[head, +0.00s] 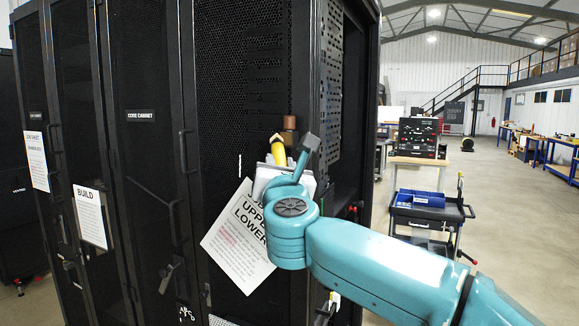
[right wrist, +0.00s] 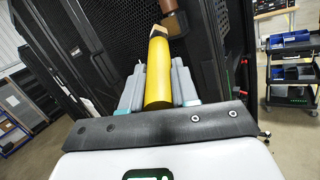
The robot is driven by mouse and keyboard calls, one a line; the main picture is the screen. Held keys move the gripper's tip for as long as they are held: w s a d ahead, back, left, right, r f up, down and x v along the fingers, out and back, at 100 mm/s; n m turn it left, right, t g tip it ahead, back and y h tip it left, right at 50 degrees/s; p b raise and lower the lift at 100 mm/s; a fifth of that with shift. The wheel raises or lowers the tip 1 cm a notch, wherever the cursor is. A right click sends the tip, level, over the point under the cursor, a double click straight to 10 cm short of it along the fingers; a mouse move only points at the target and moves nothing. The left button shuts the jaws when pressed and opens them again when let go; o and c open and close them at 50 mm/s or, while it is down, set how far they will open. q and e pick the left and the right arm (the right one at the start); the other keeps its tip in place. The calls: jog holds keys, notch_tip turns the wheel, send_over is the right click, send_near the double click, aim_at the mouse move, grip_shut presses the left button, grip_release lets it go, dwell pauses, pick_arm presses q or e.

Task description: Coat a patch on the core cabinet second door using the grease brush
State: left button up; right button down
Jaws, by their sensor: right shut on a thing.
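The black core cabinet (head: 145,80) fills the left of the head view, its mesh doors angled toward me, one with a "CORE CABINET" label. A wider mesh door (head: 235,100) to the right carries a tilted paper sheet (head: 238,245). My right gripper (head: 281,163) is in front of this door, shut on the yellow-handled grease brush (head: 279,152). The handle (right wrist: 157,75) points away between the fingers in the right wrist view. A brown end (head: 290,123) shows at its tip, close to the mesh; contact cannot be told. My left gripper is not in view.
Posted sheets (head: 90,217) and door handles (head: 178,215) stand out from the cabinet doors. To the right, a black cart (head: 428,212) with blue bins stands before a bench. Open floor (head: 510,220) lies further right.

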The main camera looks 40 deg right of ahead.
dwell(0.3)
jog(key=a, duration=0.1)
jog(key=s+a, duration=0.1)
jog(key=a, duration=0.1)
jog(key=s+a, duration=0.1)
jog(key=a, duration=0.1)
jog(key=shift+s+a+b, duration=0.15)
jog(key=shift+a+b, duration=0.1)
jog(key=shift+b, duration=0.1)
jog(key=a, duration=0.1)
jog(key=s+a, duration=0.1)
jog(key=shift+a, duration=0.4)
jog(key=shift+d, duration=0.1)
dwell(0.6)
